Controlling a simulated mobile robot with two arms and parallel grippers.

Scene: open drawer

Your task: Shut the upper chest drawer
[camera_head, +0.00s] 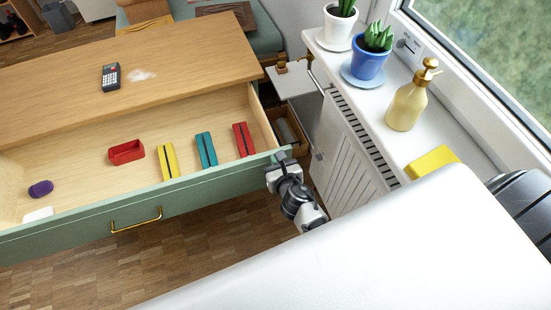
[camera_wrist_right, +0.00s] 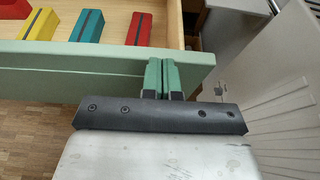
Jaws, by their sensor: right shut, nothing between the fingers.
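The upper chest drawer (camera_head: 75,228) is pulled open below the wooden chest top (camera_head: 180,62). It has a green front with a brass handle (camera_head: 136,221). My right gripper (camera_head: 280,158) is at the right end of the drawer front. In the right wrist view its shut, empty fingers (camera_wrist_right: 162,76) overlap the green front (camera_wrist_right: 100,58); I cannot tell if they touch. My left gripper is out of view.
A calculator (camera_head: 111,77) lies on the chest top. A radiator (camera_head: 350,140) stands right of the drawer, under a white sill with two potted plants (camera_head: 371,52), a soap dispenser (camera_head: 410,97) and a yellow block (camera_head: 431,162). Bare wooden floor lies before the drawer.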

